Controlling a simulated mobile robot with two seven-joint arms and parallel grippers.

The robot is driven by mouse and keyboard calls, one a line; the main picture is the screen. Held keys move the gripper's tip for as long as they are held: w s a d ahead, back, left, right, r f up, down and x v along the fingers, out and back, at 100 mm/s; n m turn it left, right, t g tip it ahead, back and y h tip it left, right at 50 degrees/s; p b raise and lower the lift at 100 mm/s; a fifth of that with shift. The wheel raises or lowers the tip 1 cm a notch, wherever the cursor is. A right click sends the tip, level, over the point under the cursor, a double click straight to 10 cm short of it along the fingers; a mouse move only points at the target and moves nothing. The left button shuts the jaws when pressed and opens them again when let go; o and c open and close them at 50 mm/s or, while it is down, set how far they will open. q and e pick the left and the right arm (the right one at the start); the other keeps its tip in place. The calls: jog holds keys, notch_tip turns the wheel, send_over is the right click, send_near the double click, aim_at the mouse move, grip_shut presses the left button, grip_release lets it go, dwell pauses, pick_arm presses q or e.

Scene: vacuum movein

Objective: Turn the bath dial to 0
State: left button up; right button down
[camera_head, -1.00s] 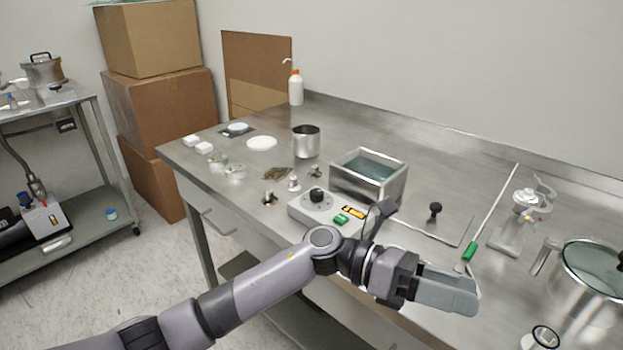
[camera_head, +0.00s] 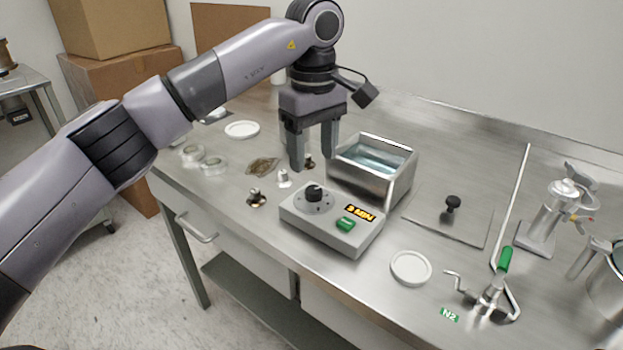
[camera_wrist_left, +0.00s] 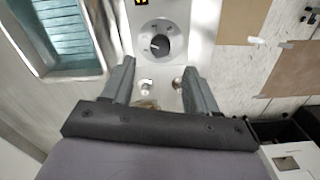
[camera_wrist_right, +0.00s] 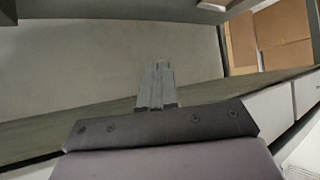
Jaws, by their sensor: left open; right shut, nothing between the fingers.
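The bath dial (camera_head: 313,194) is a black knob on the top of a grey control box (camera_head: 347,235), which carries a yellow-on-black label and a green switch (camera_head: 346,224). The metal water bath (camera_head: 375,187) stands just behind the box. My left gripper (camera_head: 312,165) points down, open and empty, above and behind the dial, apart from it. In the left wrist view the dial (camera_wrist_left: 160,46) lies beyond the fingertips, on its pale round scale; the numbers are too small to read. My right gripper (camera_wrist_right: 159,68) is shut and empty, seen only in its wrist view, near a grey surface.
Small metal fittings (camera_head: 257,198) and a brown mesh piece (camera_head: 262,166) lie left of the box. A white round lid (camera_head: 410,267) and a green-handled valve (camera_head: 504,261) lie to the right. A flat plate with a black knob (camera_head: 452,204) lies behind them.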

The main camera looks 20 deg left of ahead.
aim_at(314, 189)
pick_arm(q)
notch_tip(314, 189, down, 7)
jog(key=shift+s+d+r, duration=0.1)
dwell(0.3)
jog(key=c, duration=1)
